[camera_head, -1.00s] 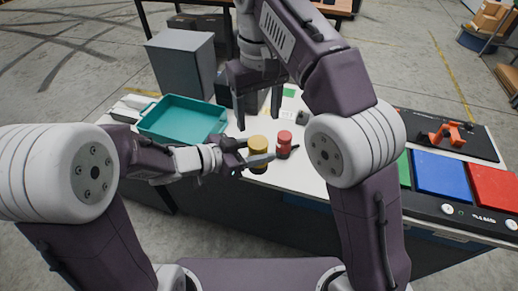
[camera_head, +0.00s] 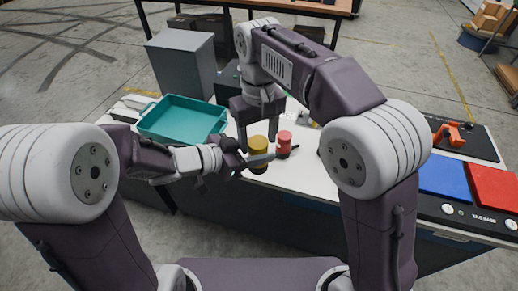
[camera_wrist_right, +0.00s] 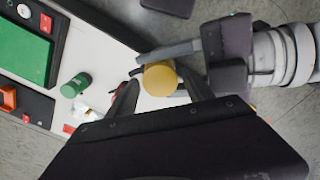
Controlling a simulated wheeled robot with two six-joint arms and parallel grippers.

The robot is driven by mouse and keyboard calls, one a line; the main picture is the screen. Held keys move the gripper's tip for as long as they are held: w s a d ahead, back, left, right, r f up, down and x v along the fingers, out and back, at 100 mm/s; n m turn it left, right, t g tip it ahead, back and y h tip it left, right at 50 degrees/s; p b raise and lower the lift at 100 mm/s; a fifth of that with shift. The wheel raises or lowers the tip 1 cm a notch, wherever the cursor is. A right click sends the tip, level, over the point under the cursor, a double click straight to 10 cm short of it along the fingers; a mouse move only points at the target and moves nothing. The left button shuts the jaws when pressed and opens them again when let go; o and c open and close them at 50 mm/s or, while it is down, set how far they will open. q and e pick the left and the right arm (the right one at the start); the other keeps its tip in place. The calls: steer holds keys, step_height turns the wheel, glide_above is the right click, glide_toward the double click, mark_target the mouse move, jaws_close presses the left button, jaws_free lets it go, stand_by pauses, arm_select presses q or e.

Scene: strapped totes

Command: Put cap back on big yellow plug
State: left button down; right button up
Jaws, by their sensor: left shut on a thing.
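The big yellow plug (camera_head: 257,146) is upright above the near edge of the table, with a yellow upper part and a dark lower part. My left gripper (camera_head: 257,160) is shut on it from the left. I cannot tell whether the yellow top is a separate cap. My right gripper (camera_head: 259,128) points down just above and behind the plug, fingers apart and empty. In the right wrist view the round yellow top (camera_wrist_right: 160,78) shows between the open right fingers (camera_wrist_right: 160,95), with a left finger (camera_wrist_right: 170,52) alongside.
A red plug (camera_head: 284,139) stands close to the right of the yellow one. A teal tray (camera_head: 183,119) and a grey box (camera_head: 183,65) are at left. Blue (camera_head: 443,177) and red (camera_head: 493,186) panels are at right. A green cylinder (camera_wrist_right: 76,86) shows in the wrist view.

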jaws_close()
steer(key=m, duration=0.3)
steer(key=shift+o, duration=2)
jaws_free()
steer(key=shift+r, duration=0.15)
steer(key=shift+r, duration=2.15)
steer(key=shift+c, duration=0.4)
